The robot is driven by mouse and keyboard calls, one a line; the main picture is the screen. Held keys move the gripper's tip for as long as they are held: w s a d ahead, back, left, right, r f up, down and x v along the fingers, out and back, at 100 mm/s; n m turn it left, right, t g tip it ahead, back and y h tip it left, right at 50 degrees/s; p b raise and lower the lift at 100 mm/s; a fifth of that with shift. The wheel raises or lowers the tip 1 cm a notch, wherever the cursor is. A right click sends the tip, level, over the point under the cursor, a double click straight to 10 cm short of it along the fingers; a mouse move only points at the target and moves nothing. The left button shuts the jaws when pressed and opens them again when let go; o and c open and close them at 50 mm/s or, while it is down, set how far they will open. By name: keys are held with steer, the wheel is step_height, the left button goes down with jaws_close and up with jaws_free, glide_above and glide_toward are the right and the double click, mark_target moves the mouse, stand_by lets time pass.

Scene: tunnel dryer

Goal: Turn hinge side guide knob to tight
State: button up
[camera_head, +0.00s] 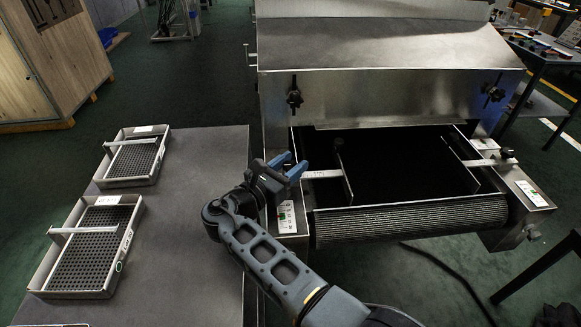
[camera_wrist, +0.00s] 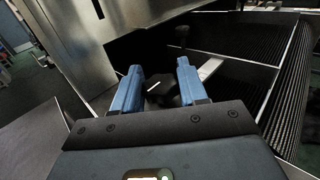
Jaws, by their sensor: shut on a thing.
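My gripper (camera_head: 289,167) is at the left edge of the dryer's belt opening, its blue fingers around the left guide's knob. In the wrist view the black guide knob (camera_wrist: 163,90) sits between the two blue fingers (camera_wrist: 160,88), with a white line on its top. The fingers are shut on it. In the head view the knob is hidden by the gripper. A pale guide bar (camera_head: 322,174) runs right from there to an upright dark guide plate (camera_head: 344,172). The bar also shows in the wrist view (camera_wrist: 209,68).
A second guide bar (camera_head: 482,162) with a black knob (camera_head: 507,153) is on the right side. The mesh belt (camera_head: 410,217) lies at the front. Two black knobs (camera_head: 294,97) (camera_head: 494,92) are on the hood front. Perforated trays (camera_head: 62,238) (camera_head: 112,183) lie on the left table.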

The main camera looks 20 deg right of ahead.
stand_by(0.4)
steer(key=o, duration=0.9)
steer(key=v, duration=0.7)
steer(key=shift+s+a+b, duration=0.2)
steer(key=shift+a+b, duration=0.1)
steer(key=shift+b, duration=0.05)
steer(key=shift+r, duration=0.1)
